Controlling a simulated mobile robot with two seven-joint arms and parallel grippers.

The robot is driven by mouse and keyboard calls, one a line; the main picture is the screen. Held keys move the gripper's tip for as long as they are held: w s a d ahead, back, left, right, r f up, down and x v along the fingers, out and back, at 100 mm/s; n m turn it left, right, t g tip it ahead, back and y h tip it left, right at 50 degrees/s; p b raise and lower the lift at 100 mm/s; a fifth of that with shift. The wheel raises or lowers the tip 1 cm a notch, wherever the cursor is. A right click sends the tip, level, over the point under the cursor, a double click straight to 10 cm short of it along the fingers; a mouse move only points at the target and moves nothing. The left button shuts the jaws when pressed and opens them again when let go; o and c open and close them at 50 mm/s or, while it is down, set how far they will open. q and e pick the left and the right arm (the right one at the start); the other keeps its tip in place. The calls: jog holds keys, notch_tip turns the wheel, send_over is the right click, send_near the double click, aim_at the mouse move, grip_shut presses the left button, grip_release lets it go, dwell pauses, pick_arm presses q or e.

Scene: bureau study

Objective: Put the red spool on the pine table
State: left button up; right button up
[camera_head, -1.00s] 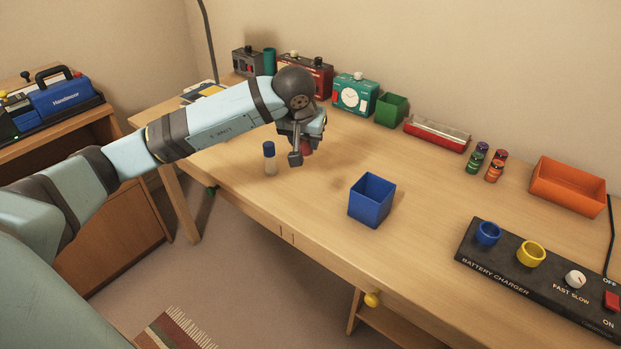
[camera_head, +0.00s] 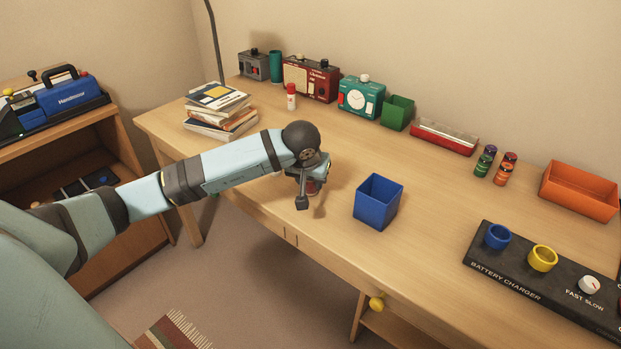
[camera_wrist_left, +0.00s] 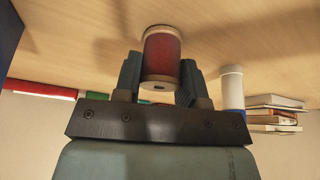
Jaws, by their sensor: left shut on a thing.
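The red spool (camera_wrist_left: 163,55), dark red with pale wooden ends, sits between the two fingers of my left gripper (camera_wrist_left: 160,80) in the wrist view. The gripper is shut on it. In the head view the left gripper (camera_head: 307,192) is low over the pine table (camera_head: 420,260), left of the blue open box. A sliver of the red spool (camera_head: 311,187) shows there beside the finger. The spool's end is at or very near the tabletop; I cannot tell if it touches. My right gripper is not in view.
A blue box (camera_head: 378,203) stands just right of the gripper. A white bottle with a blue cap (camera_wrist_left: 232,88) is close by in the wrist view. Books (camera_head: 218,112) and a red-capped bottle (camera_head: 291,97) stand farther back. A battery charger (camera_head: 540,265) lies at right.

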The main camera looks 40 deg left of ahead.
pick_arm(q)
jog(key=shift+f, duration=0.15)
jog(key=o, duration=0.9)
